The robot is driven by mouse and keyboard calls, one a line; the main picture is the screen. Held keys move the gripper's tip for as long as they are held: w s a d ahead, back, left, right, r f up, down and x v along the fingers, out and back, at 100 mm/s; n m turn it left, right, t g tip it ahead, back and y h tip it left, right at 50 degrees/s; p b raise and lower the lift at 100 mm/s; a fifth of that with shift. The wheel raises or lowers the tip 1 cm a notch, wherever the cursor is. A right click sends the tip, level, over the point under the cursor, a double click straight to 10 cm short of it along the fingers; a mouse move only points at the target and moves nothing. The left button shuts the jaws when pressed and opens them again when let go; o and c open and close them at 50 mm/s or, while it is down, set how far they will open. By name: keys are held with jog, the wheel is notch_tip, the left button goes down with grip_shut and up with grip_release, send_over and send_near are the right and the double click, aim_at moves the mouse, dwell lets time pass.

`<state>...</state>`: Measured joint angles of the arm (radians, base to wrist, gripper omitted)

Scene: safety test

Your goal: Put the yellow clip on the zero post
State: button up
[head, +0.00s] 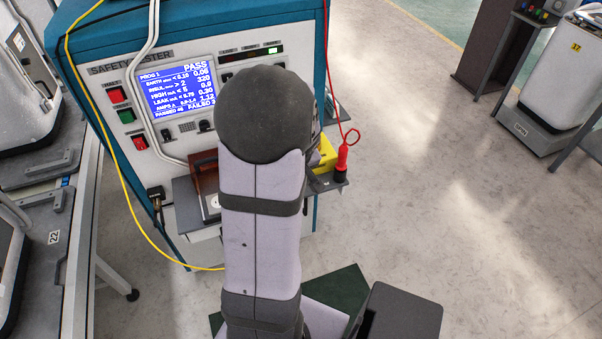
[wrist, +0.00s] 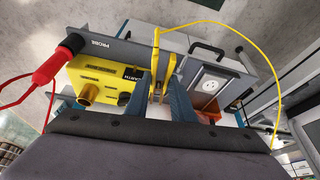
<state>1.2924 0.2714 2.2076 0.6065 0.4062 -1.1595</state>
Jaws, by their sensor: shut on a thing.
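The yellow clip (wrist: 155,66) is held in my gripper (wrist: 161,88), with its two yellow prongs pointing away from the fingers in the wrist view. A yellow cable runs from it in an arc to the right. A yellow block (wrist: 103,72) lies left of the clip, with a brass post (wrist: 87,93) and a smaller dark post (wrist: 124,99). I cannot read which one is the zero post. The clip appears apart from both posts. In the head view, my arm hides the gripper and clip; only part of the yellow block (head: 327,152) shows.
A red probe (head: 342,158) stands in a holder right of the yellow block. The safety tester (head: 110,72) stands behind, its screen (head: 177,91) reading PASS. A white socket (wrist: 209,84) with a reddish-brown lid (wrist: 208,112) lies right of the clip. Yellow and red cables hang nearby.

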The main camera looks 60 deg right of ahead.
jog(key=w+a+n+y+p, duration=0.1)
jog(key=w+a+n+p, duration=0.25)
jog(key=w, duration=0.45)
jog(key=w+d+m+h+p, duration=0.1)
jog(key=w+d+m, duration=0.2)
jog(key=d, duration=0.3)
jog(key=shift+d+m, duration=0.4)
jog(key=shift+m, duration=0.45)
jog(key=shift+w+r, duration=0.1)
jog(key=shift+w+d, duration=0.1)
jog(key=w+d+p, duration=0.3)
jog(key=shift+w+d, duration=0.35)
jog(key=shift+w+d, duration=0.15)
jog(key=shift+d, duration=0.05)
dwell(1.4)
